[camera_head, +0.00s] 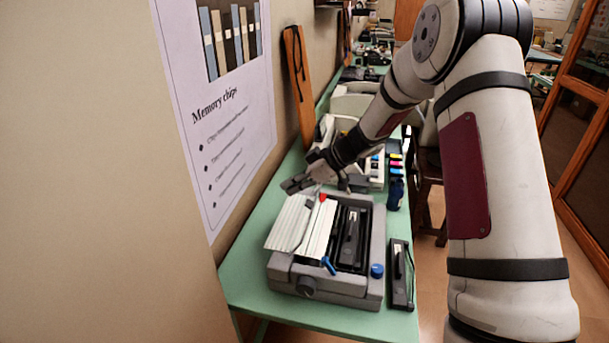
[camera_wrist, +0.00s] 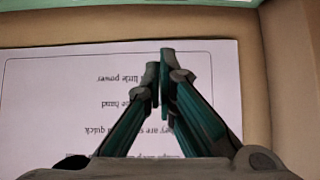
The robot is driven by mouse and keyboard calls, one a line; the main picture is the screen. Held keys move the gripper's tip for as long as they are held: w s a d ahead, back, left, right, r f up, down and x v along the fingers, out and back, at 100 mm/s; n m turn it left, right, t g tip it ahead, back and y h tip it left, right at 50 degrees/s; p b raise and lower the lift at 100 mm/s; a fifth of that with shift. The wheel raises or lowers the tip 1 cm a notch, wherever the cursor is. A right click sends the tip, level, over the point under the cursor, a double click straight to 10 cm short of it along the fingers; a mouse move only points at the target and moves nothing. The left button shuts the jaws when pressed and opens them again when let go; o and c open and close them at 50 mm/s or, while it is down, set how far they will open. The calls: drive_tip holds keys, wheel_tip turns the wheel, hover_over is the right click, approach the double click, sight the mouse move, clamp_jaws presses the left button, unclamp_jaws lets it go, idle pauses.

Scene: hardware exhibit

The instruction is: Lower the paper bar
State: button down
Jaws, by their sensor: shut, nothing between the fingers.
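A grey printer-like machine (camera_head: 325,290) stands on the green table, with a black inside showing. White ribbed panels (camera_head: 288,222) stand tilted at its left, with a small red part at their top. A blue lever (camera_head: 328,265) and a blue knob (camera_head: 377,270) show at its front. I cannot tell for sure which part is the paper bar. My gripper (camera_head: 290,185) is behind and above the machine's back left edge, apart from the panels as far as I can see. In the wrist view my gripper (camera_wrist: 160,75) has its fingers together and empty, before a printed sheet.
A black device (camera_head: 401,275) lies right of the machine. Several other machines stand behind along the green table (camera_head: 255,260). A brown chair (camera_head: 428,185) is at the right.

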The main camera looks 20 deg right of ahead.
drive_tip(key=shift+s+d+f+p, duration=0.1)
drive_tip(key=shift+s+d+f, duration=0.15)
drive_tip(key=shift+d, duration=0.25)
drive_tip(key=shift+s+d+f+p, duration=0.2)
drive_tip(key=shift+s+d, duration=0.1)
drive_tip(key=shift+d, duration=0.25)
drive_tip(key=shift+s+d+f+p, duration=0.1)
drive_tip(key=shift+s+d+f, duration=0.15)
drive_tip(key=shift+d, duration=0.25)
drive_tip(key=shift+d+f+b, duration=0.1)
drive_tip(key=shift+d+b, duration=0.05)
drive_tip(key=shift+b, duration=0.35)
